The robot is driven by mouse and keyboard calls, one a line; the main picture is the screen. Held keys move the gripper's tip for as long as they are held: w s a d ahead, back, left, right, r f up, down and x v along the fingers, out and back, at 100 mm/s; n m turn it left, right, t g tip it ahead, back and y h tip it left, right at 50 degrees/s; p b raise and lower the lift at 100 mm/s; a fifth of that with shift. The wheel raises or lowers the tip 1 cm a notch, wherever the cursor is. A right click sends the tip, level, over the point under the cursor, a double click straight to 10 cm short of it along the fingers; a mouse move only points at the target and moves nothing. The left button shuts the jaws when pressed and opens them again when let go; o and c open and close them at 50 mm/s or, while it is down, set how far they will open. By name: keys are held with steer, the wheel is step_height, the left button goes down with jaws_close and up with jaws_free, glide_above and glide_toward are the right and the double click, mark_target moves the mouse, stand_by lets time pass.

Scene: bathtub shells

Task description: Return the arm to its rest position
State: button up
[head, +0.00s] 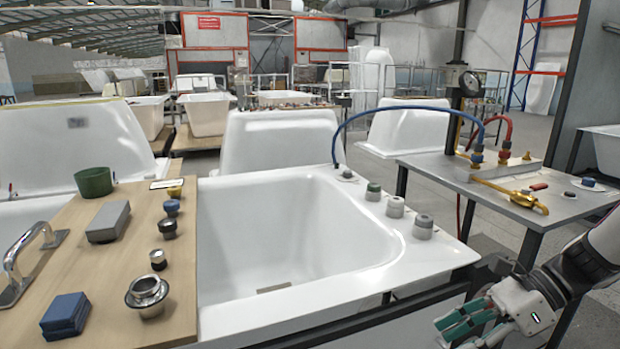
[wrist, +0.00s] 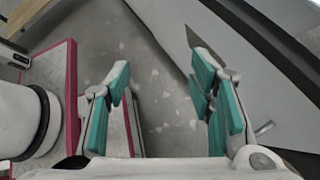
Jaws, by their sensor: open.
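My gripper (head: 468,325) is at the lower right of the head view, low beside the near right side of the white bathtub (head: 245,230). Its green-padded fingers also show in the wrist view (wrist: 160,95), spread apart with nothing between them. Behind the fingers the wrist view shows a speckled grey floor. My arm enters the head view from the right edge; most of it is out of the picture.
A wooden board (head: 100,250) lies across the tub's left part with small fittings, blocks and a green cup (head: 93,182). A metal table (head: 490,185) with hoses and brass valves stands at right. Grey knobs (head: 395,206) line the tub rim. Other tub shells stand behind.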

steer(key=s+a+r+n+g+h, duration=0.2)
steer(key=s+a+r+n+h, duration=0.5)
steer(key=s+n, duration=0.5)
steer(key=s+d+r+n+t+h, duration=0.1)
steer(key=s+r+n+t+h, duration=0.15)
steer(key=s+n, duration=0.8)
step_height(320, 180, up, 27)
steer(key=t+p, duration=0.3)
steer(key=p, duration=2.1)
steer(key=shift+s+d+h+p, duration=0.25)
steer(key=shift+d+h+p, duration=0.05)
steer(key=shift+d+h, duration=0.15)
steer(key=shift+f+t, duration=0.1)
steer(key=shift+t, duration=0.15)
steer(key=shift+c, duration=0.3)
